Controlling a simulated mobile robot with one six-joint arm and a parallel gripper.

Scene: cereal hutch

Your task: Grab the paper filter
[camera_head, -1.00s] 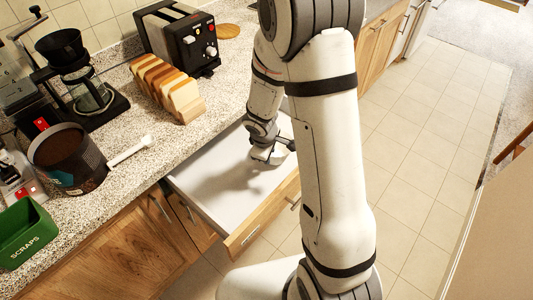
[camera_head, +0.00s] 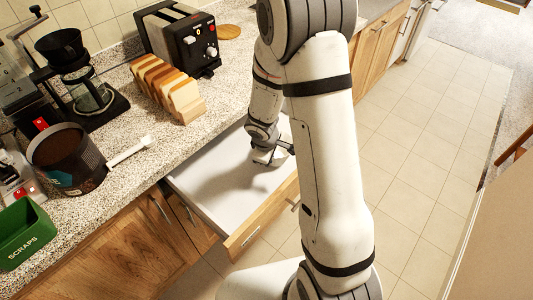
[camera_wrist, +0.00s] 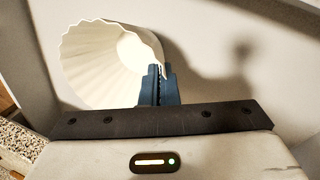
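The paper filter (camera_wrist: 95,62) is a white, fluted cup lying in the open drawer (camera_head: 215,200). It fills the upper left of the wrist view, and a small part of it (camera_head: 282,150) shows in the head view beside my gripper. My gripper (camera_wrist: 158,85) is down inside the drawer. Its two dark fingers are close together, with the filter's right-hand wall pinched between them. In the head view my gripper (camera_head: 265,158) is small and partly hidden by my arm.
The drawer's wooden front (camera_head: 262,222) and its side walls surround my gripper. On the counter stand sliced bread (camera_head: 168,88), a toaster (camera_head: 180,40), a coffee maker (camera_head: 88,92), an open coffee canister (camera_head: 68,160) with a white scoop (camera_head: 130,150), and a green scraps bin (camera_head: 25,232).

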